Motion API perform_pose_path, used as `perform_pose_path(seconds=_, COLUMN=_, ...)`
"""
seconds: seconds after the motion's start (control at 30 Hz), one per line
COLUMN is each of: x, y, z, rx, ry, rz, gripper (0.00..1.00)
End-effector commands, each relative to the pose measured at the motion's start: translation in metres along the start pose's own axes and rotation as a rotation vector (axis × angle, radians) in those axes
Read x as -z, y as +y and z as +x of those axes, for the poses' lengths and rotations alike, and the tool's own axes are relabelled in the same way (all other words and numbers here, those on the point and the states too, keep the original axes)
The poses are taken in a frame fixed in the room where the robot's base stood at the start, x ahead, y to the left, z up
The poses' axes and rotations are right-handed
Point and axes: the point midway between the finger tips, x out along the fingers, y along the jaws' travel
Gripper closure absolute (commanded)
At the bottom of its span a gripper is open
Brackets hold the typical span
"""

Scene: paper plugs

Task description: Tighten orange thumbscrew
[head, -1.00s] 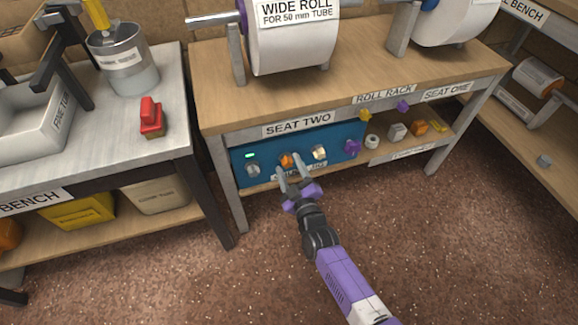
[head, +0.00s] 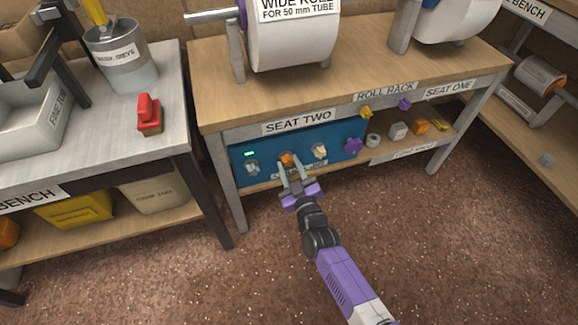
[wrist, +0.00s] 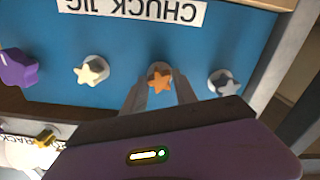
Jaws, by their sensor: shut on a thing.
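In the wrist view, the star-shaped orange thumbscrew (wrist: 159,77) stands at the ends of my fingers. My gripper (head: 291,165) is shut on it, one finger on each side. The wrist view also shows my gripper (wrist: 160,90) straight in front of the panel. A grey thumbscrew (head: 252,168) and a cream thumbscrew (head: 320,150) flank it, apart from the fingers. The thumbscrew's thread is hidden.
A green light (head: 249,154) glows on the panel. A purple knob (head: 352,147) is at its right end. The bench leg (head: 224,185) stands at its left. Several small parts, including a grey block (head: 398,130), sit on the shelf to the right. The floor in front is clear.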

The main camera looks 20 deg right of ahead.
Motion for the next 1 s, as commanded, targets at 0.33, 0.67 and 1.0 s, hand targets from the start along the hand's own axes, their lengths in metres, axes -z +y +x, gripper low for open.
perform_pose_path(seconds=0.33, x=-0.002, y=0.0005, z=0.0, rx=-0.003, ry=0.003, rz=0.389, gripper=1.0)
perform_pose_path(seconds=0.67, x=-0.0022, y=0.0003, z=0.0, rx=-0.002, ry=0.002, rz=0.764, gripper=1.0)
perform_pose_path(seconds=1.0, x=-0.0021, y=0.0002, z=-0.0001, rx=-0.001, ry=0.004, rz=1.277, gripper=1.0)
